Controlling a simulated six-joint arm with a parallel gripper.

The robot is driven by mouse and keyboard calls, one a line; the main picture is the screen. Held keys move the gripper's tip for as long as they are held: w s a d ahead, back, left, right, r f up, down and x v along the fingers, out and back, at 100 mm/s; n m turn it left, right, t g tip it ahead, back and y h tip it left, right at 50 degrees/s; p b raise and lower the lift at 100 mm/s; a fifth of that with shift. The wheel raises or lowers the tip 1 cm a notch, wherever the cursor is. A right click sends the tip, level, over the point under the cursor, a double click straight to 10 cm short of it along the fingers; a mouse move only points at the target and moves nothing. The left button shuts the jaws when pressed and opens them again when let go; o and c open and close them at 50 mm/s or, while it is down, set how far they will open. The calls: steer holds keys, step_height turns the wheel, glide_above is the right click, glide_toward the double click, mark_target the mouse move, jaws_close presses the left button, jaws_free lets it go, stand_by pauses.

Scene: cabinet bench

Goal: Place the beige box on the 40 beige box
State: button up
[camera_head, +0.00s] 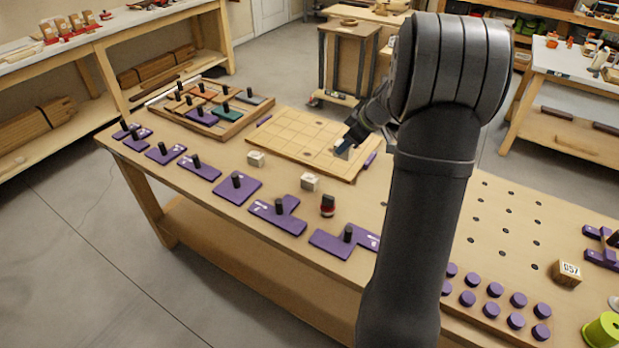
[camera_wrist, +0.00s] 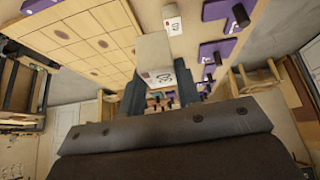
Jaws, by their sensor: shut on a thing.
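My gripper (camera_head: 345,146) is over the right part of the grid board in the head view. In the wrist view, its dark fingers (camera_wrist: 157,98) are shut on a beige box (camera_wrist: 152,52), whose printed number is hard to read. The held box also shows in the head view (camera_head: 343,153), partly covered by the fingers. Two other small beige boxes stand apart on the bench, one at the board's near-left edge (camera_head: 255,159) and one nearer the front (camera_head: 310,182). I cannot read which bears 40. One beige box (camera_wrist: 173,24) shows beyond the held box in the wrist view.
The wooden grid board (camera_head: 290,138) lies under my gripper. Purple pieces with black knobs (camera_head: 238,187) line the front edge. A small red and black object (camera_head: 327,205) stands near the front box. A framed tray (camera_head: 215,130) lies at left, and a 057 block (camera_head: 567,273) at right.

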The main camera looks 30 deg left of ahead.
steer(key=shift+s+d+r, duration=0.1)
steer(key=shift+s+d, duration=0.25)
steer(key=shift+d, duration=0.35)
steer(key=shift+s+d, duration=0.1)
steer(key=shift+s, duration=0.1)
glide_above(312, 178)
step_height(312, 178, down, 7)
steer(key=shift+s, duration=0.1)
steer(key=shift+f, duration=2)
steer(key=shift+f, duration=0.1)
steer(key=o, duration=1)
